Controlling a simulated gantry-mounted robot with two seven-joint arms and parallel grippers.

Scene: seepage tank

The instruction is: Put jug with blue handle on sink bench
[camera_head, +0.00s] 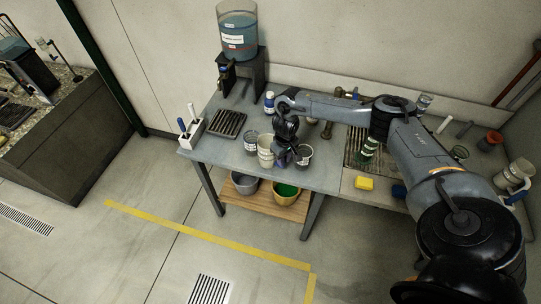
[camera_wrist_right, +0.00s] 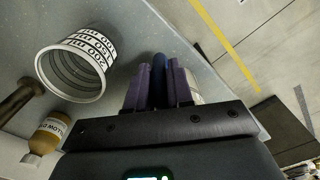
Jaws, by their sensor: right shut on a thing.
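My right gripper (camera_head: 285,155) is low over the front of the blue-grey table (camera_head: 225,155). In the right wrist view its purple fingers (camera_wrist_right: 158,85) are closed on a blue handle (camera_wrist_right: 160,80). A pale jug body (camera_wrist_right: 195,90) shows partly behind the fingers. In the head view the cream jug (camera_head: 265,150) is just left of the gripper, at the table's front; I cannot tell whether its base touches the table. The sink bench (camera_head: 350,185) adjoins the table on the right, mostly behind my right arm. My left gripper is not in view.
A cup with black markings (camera_head: 304,155) stands close right of the gripper; it also shows in the wrist view (camera_wrist_right: 75,65). A grey cup (camera_head: 251,143) is left of the jug.

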